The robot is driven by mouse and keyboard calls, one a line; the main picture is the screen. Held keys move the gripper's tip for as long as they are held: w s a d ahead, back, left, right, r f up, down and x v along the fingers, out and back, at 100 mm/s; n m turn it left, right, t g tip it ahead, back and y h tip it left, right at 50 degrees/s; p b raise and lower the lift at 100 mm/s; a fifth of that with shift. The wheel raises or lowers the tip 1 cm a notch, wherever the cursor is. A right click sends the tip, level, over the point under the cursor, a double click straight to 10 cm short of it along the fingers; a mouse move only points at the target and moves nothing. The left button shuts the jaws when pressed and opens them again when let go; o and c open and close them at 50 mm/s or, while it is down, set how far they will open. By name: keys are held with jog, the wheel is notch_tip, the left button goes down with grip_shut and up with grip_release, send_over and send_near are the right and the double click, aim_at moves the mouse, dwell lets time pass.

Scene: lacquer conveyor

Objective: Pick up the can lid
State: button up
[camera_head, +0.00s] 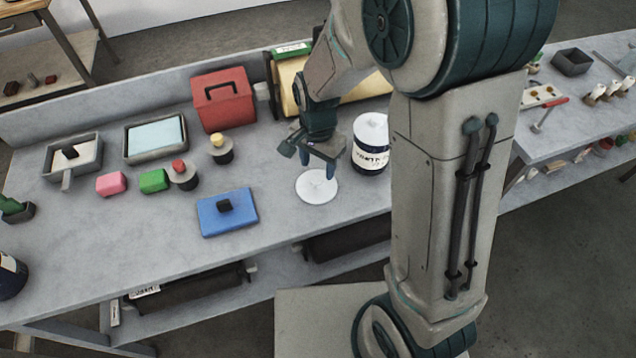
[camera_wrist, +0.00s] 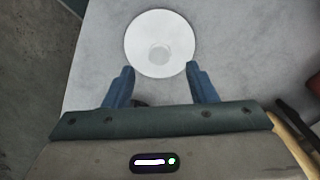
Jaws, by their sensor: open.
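The can lid (camera_head: 317,187) is a flat white disc lying on the grey table near its front edge. My gripper (camera_head: 317,168) is above and slightly behind the lid in the head view. In the wrist view my gripper (camera_wrist: 160,70) has its two blue fingers spread wide with nothing between them. A dark-blue and white can (camera_head: 371,150) stands upright just right of my gripper, partly hidden by my arm.
A blue pad with a black knob (camera_head: 227,212) lies left of the lid. Small jars (camera_head: 221,152), green and pink blocks (camera_head: 154,181), a red box (camera_head: 223,103) and trays (camera_head: 156,157) stand farther left and back. The table is bare close around the lid.

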aim_at(317, 178)
jog(key=shift+s+f, duration=0.1)
jog(key=shift+f, duration=1.85)
jog(key=c, duration=1.1)
jog(key=shift+o, duration=0.2)
